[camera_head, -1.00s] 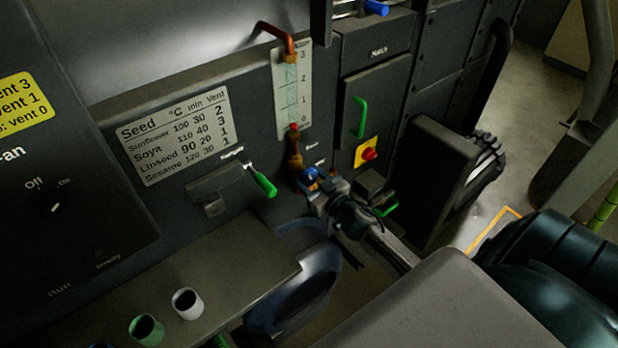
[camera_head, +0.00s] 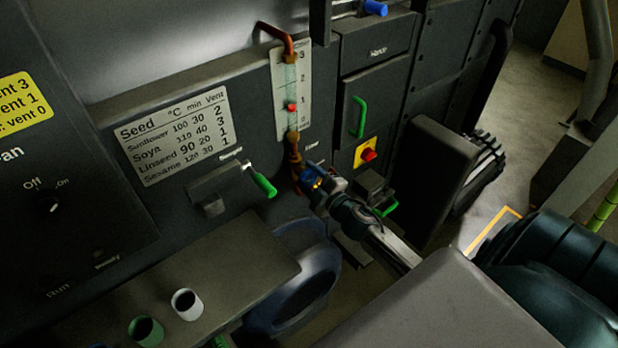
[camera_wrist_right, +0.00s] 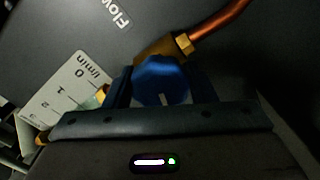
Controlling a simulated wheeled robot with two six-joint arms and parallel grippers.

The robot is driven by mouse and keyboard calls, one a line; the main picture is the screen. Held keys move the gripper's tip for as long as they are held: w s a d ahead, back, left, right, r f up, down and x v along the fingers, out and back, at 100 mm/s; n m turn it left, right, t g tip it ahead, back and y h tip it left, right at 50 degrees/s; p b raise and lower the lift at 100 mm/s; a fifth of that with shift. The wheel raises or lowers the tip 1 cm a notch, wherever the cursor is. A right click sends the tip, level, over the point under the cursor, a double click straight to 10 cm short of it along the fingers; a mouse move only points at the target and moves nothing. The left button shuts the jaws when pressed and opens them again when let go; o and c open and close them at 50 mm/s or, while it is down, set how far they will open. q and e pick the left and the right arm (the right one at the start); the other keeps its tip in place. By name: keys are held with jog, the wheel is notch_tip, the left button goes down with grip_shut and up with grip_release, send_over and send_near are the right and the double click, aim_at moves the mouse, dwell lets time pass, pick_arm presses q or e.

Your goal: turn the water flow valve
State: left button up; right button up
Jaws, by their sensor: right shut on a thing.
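The water flow valve has a blue knob (camera_wrist_right: 161,80) with a pale mark, on a brass fitting joined to a copper pipe (camera_wrist_right: 222,19). In the head view the blue knob (camera_head: 311,170) shows just below the brass part under the flow gauge. My right gripper (camera_head: 318,182) is shut on the knob, with a finger on either side of it in the wrist view (camera_wrist_right: 161,88). The flow gauge (camera_head: 291,85) has a 0 to 3 scale; its red float (camera_head: 291,107) sits a little below the 1 mark. My left gripper is not in view.
A green-handled lever (camera_head: 263,185) is left of the valve. A red knob on a yellow plate (camera_head: 366,152) and a green handle (camera_head: 359,117) are to the right. A shelf (camera_head: 220,265) with small cups is at lower left.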

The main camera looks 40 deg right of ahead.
jog(key=n, duration=0.3)
jog(key=shift+n, duration=2.3)
jog(key=o, duration=1)
